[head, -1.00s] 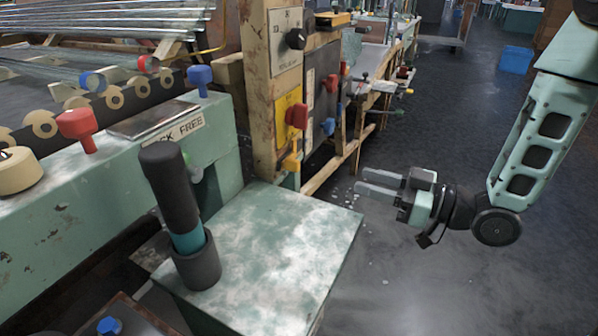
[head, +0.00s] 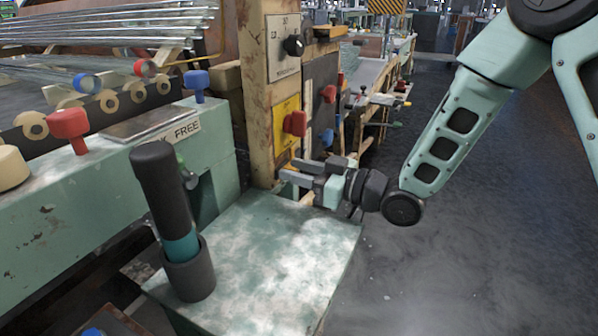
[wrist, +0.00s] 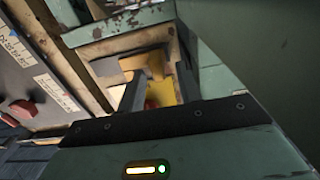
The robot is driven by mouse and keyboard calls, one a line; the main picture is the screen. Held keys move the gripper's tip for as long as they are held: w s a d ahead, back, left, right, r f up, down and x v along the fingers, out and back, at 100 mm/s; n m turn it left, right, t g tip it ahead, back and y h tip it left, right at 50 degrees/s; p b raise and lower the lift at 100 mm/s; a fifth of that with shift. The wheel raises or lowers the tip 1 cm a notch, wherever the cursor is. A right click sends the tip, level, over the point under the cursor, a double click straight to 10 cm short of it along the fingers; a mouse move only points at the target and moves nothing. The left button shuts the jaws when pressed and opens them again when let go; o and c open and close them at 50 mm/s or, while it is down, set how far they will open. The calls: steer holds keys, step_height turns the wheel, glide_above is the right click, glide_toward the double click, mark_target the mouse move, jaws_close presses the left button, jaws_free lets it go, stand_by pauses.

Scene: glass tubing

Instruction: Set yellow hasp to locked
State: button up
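The yellow hasp (wrist: 162,93) shows in the wrist view between the two dark fingers of my gripper (wrist: 160,92). In the head view my gripper (head: 287,169) is at the lower part of the worn cream post, below the red knob, and covers most of the hasp. The fingers are apart, one on each side of the yellow part. I cannot tell whether either finger touches it. The hasp's setting is hidden.
A red knob (head: 294,123) on a yellow plate (head: 287,108) sits just above my gripper. A green block (head: 270,250) lies below it. A dark handle (head: 160,190) stands upright in a holder at the left. The floor at right is clear.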

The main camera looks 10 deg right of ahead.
mark_target(285, 159)
jaws_close()
steer(key=shift+w+d, duration=0.45)
steer(key=shift+w, duration=0.2)
steer(key=shift+w+d, duration=0.4)
steer(key=shift+w, duration=0.2)
jaws_free()
steer(key=p+v, duration=0.2)
steer(key=v, duration=1.5)
steer(key=shift+d, duration=0.2)
